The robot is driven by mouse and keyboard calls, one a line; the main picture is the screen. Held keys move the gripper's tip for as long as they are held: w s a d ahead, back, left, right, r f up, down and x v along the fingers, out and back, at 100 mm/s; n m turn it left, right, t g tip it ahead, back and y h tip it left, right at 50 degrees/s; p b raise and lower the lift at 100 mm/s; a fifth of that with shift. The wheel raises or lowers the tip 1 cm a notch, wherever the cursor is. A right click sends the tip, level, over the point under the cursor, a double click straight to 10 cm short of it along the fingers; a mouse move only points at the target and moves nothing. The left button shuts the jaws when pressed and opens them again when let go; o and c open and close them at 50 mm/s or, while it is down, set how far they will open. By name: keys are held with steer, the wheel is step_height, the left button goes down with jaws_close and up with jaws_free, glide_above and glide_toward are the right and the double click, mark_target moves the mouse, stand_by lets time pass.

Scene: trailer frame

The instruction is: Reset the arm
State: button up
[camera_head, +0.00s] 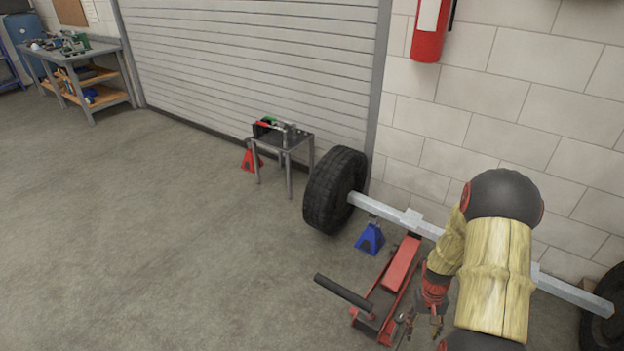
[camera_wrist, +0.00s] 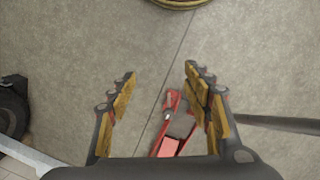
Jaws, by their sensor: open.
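My arm comes in at the right of the head view, in a yellow-tan cover with dark joints. My gripper (camera_head: 423,322) hangs low at its end, by the red floor jack (camera_head: 402,266). In the wrist view my gripper (camera_wrist: 160,85) shows two spread fingers with yellow pads and nothing between their tips. Part of the red jack (camera_wrist: 168,145) shows below, between the fingers. The arm hides part of the axle beam.
A grey axle beam (camera_head: 390,212) carries a black tire (camera_head: 334,190), with a blue jack stand (camera_head: 370,239) beneath. The jack's dark handle (camera_head: 343,292) sticks out left. A small metal table (camera_head: 296,141) stands by the shutter (camera_head: 250,60). The floor at left is clear.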

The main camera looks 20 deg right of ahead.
steer(key=s+a+r+n+t+p, duration=0.1)
steer(key=s+a+r+t, duration=0.1)
steer(key=a+r, duration=0.7)
steer(key=s+a+r+n+t+p, duration=0.2)
steer(key=a+r, duration=0.7)
steer(key=r, duration=1.3)
steer(key=s+a+r+n+t+p, duration=0.1)
steer(key=s+a+r, duration=0.4)
steer(key=a+r, duration=0.5)
step_height(320, 180, up, 6)
steer(key=shift+s+r+n+t, duration=0.2)
steer(key=shift+n+t, duration=0.4)
steer(key=shift+t, duration=0.6)
